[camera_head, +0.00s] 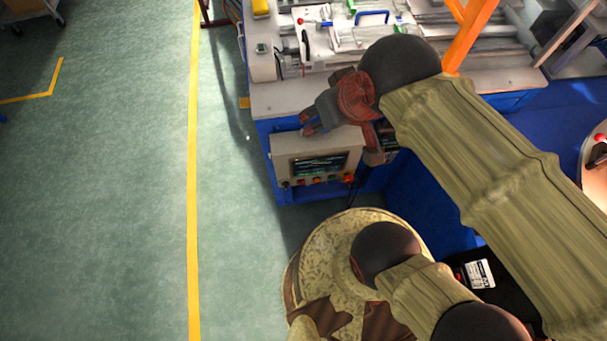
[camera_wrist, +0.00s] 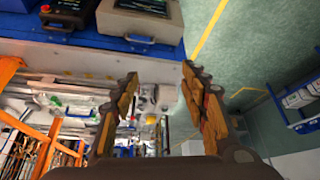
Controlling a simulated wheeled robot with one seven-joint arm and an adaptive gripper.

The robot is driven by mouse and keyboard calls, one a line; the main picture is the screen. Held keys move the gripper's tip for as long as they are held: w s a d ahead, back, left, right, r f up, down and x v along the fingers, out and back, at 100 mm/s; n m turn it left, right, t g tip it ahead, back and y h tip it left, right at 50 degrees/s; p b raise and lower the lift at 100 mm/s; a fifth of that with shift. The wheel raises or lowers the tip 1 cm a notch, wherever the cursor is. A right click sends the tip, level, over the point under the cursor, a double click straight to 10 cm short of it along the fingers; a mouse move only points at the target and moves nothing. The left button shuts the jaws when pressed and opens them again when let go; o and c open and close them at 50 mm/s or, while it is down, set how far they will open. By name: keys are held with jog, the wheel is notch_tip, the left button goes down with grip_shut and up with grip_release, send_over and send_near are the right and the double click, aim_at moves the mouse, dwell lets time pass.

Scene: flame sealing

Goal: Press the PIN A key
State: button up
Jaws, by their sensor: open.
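A grey control box (camera_head: 279,150) with a dark lit screen (camera_head: 318,164) hangs at the front of the blue-based machine in the head view. A row of small coloured buttons (camera_head: 317,180) runs below the screen. The labels are too small to read, so I cannot tell which key is PIN A. My gripper (camera_head: 306,123) is over the back upper edge of this box, apart from the buttons. In the wrist view my gripper (camera_wrist: 160,76) is open and empty, with its two fingers spread. A grey box (camera_wrist: 143,20) shows at the top there; its keys are out of sight.
The light worktop (camera_head: 283,97) behind the box carries fixtures and clutter. An orange post (camera_head: 466,38) rises at the right of it. A smaller dark box with a red button (camera_wrist: 72,5) shows in the wrist view. Green floor (camera_head: 110,190) with a yellow line (camera_head: 193,200) is clear at left.

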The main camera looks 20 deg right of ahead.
jog(key=c, duration=1)
grip_shut()
dwell(0.7)
